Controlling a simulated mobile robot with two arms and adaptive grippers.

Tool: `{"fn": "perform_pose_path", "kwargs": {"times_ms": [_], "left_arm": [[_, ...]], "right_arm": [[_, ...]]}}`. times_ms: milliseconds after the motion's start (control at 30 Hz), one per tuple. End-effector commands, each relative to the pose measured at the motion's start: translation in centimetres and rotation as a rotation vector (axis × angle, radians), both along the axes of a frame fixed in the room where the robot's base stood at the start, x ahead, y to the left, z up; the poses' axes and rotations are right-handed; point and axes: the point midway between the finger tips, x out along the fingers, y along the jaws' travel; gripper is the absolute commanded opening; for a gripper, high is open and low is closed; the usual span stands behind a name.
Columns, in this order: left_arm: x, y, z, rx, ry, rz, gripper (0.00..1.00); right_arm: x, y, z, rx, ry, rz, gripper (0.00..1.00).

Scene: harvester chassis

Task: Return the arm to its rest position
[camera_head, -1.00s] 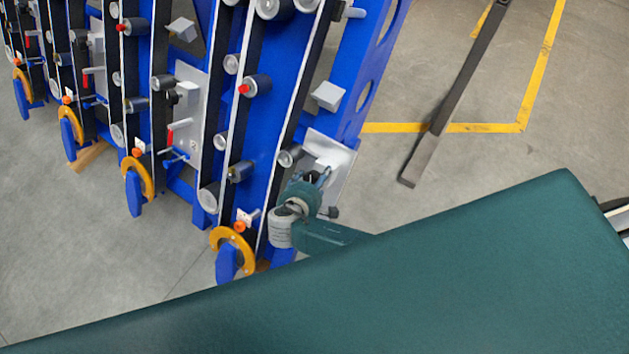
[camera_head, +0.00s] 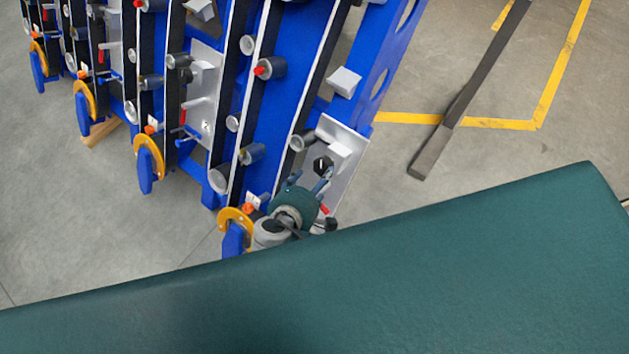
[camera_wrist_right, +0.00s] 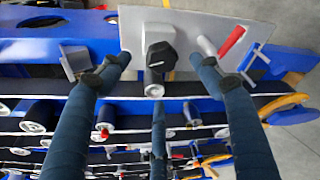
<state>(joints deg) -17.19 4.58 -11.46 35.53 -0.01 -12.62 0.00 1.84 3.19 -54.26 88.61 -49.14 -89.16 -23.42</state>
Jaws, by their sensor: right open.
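My right gripper (camera_head: 308,183) has dark teal fingers and is open and empty. In the head view it is just below a black knob (camera_head: 322,165) on a light grey plate (camera_head: 345,140) at the near end of the blue chassis. In the right wrist view my fingers (camera_wrist_right: 160,65) are spread on either side of the black knob (camera_wrist_right: 160,57), which sits beyond them; the fingers look apart from it. A red handle (camera_wrist_right: 232,40) is on the same plate, right of the knob. My right forearm is hidden behind my large teal body part. My left gripper is not in view.
The blue chassis (camera_head: 305,75) with belts, rollers and orange discs (camera_head: 236,217) fills the upper left, close to my right gripper.

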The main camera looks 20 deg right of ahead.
Motion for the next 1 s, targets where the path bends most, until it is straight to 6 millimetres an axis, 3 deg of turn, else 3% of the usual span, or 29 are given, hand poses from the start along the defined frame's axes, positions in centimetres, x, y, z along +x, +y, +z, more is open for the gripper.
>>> {"fn": "perform_pose_path", "kwargs": {"times_ms": [367,467,567,667,767,867,1000], "left_arm": [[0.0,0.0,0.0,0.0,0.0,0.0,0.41],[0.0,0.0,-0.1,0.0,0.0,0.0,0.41],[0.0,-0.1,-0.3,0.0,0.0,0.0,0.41],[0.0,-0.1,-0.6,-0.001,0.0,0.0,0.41],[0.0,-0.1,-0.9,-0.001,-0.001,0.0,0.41],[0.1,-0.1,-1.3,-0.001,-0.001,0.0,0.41],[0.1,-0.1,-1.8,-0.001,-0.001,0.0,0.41]], "right_arm": [[0.0,0.0,-0.1,0.001,0.001,0.0,0.64],[-0.2,-0.2,-1.3,0.011,0.018,-0.001,0.64],[-1.1,-0.9,-5.1,0.054,0.076,-0.011,0.64],[-3.1,-2.1,-11.1,0.138,0.161,-0.042,0.64],[-6.4,-3.5,-17.4,0.252,0.249,-0.105,0.64],[-10.6,-4.9,-23.2,0.379,0.322,-0.2,0.64],[-18.2,-7.0,-30.4,0.58,0.391,-0.401,0.64]]}}
